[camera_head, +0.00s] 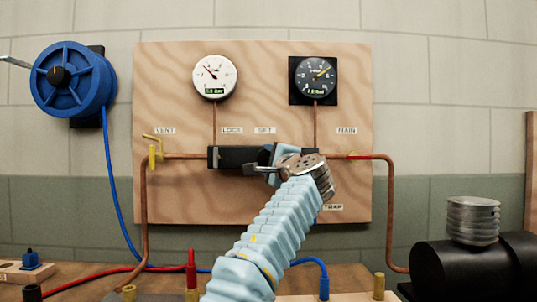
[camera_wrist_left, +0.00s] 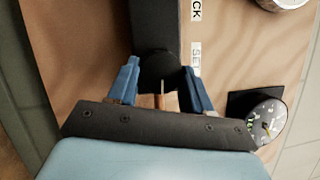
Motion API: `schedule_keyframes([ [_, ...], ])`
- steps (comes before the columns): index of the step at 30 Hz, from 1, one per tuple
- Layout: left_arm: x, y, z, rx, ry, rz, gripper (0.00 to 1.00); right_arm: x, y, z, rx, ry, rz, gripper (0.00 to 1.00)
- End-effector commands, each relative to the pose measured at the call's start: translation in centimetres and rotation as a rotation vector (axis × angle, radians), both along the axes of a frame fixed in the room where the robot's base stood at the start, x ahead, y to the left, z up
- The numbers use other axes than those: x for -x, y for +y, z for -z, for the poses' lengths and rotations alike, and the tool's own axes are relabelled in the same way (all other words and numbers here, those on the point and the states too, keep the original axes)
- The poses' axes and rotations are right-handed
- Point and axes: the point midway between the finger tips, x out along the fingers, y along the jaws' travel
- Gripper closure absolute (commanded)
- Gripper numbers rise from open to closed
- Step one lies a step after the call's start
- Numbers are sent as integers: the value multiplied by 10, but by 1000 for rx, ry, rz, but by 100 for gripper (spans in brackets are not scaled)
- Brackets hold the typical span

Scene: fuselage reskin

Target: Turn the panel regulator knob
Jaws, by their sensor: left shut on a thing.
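The black regulator body (camera_head: 228,157) is mounted across the middle of the wooden panel (camera_head: 180,100), below the LOCK and SET labels. My left gripper (camera_head: 266,158) is at the regulator, with its arm hiding part of it. In the left wrist view, the two blue fingers of the left gripper (camera_wrist_left: 160,92) stand on either side of the round dark regulator knob (camera_wrist_left: 158,70) and are shut on it. The knob's front is partly hidden by the gripper. My right gripper is not in view.
A white gauge (camera_head: 214,76) and a black gauge (camera_head: 315,79) sit above the regulator. A yellow vent valve (camera_head: 152,150) and copper pipes flank it. A blue hose reel (camera_head: 73,80) hangs at left. A black tank (camera_head: 460,268) stands at lower right.

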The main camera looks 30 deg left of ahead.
Motion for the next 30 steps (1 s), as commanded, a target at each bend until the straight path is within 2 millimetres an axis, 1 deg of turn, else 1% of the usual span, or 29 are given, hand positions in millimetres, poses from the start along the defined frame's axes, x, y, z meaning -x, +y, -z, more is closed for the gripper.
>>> schedule_keyframes([
  [1,0,0,-3,28,-17,0,81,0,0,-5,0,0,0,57],
  [3,0,0,-3,67,-42,-1,81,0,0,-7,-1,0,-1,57],
  [12,0,0,-2,180,-110,-2,81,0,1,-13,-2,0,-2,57],
  [30,0,0,-2,210,-130,-2,81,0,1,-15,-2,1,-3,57],
])
